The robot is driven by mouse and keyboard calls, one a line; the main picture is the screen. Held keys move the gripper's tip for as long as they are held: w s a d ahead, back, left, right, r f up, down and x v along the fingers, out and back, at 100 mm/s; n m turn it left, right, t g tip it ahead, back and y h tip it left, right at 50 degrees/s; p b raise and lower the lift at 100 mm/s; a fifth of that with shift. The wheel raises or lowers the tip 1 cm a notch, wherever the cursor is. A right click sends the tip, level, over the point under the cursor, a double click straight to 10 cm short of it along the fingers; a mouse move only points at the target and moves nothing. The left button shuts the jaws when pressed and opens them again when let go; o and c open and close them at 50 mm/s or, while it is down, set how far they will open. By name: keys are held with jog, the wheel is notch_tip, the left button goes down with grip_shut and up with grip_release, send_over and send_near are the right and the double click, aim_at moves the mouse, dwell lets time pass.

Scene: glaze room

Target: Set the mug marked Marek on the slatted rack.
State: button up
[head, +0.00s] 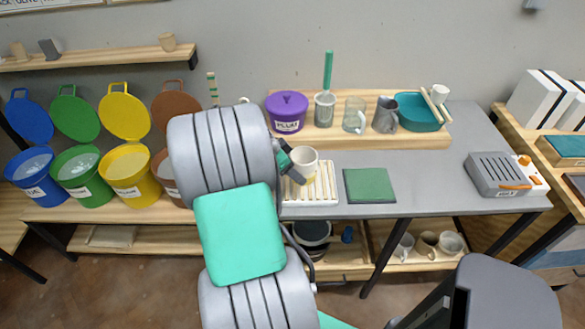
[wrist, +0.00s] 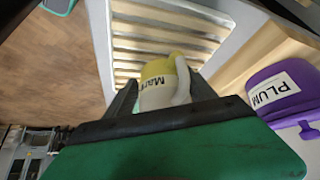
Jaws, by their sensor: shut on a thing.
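The mug marked Marek (wrist: 158,84) is white with a yellow band, and its name shows in the wrist view. My gripper (wrist: 160,98) is shut on it, with a finger on either side. In the head view the mug (head: 302,164) is over the slatted rack (head: 322,190), a white frame with pale wooden slats on the grey table. The rack also fills the upper middle of the wrist view (wrist: 165,45). I cannot tell whether the mug's base touches the slats. My gripper in the head view (head: 295,172) is partly hidden by my arm.
A purple lidded pot marked PLUM (head: 287,112) stands on the wooden riser (head: 400,139) behind the rack, with several vessels to its right. A green mat (head: 369,185) lies right of the rack. A grey device (head: 497,175) stands at the table's right end.

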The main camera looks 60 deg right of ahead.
jog(key=shift+f, duration=0.1)
jog(key=o, duration=1.7)
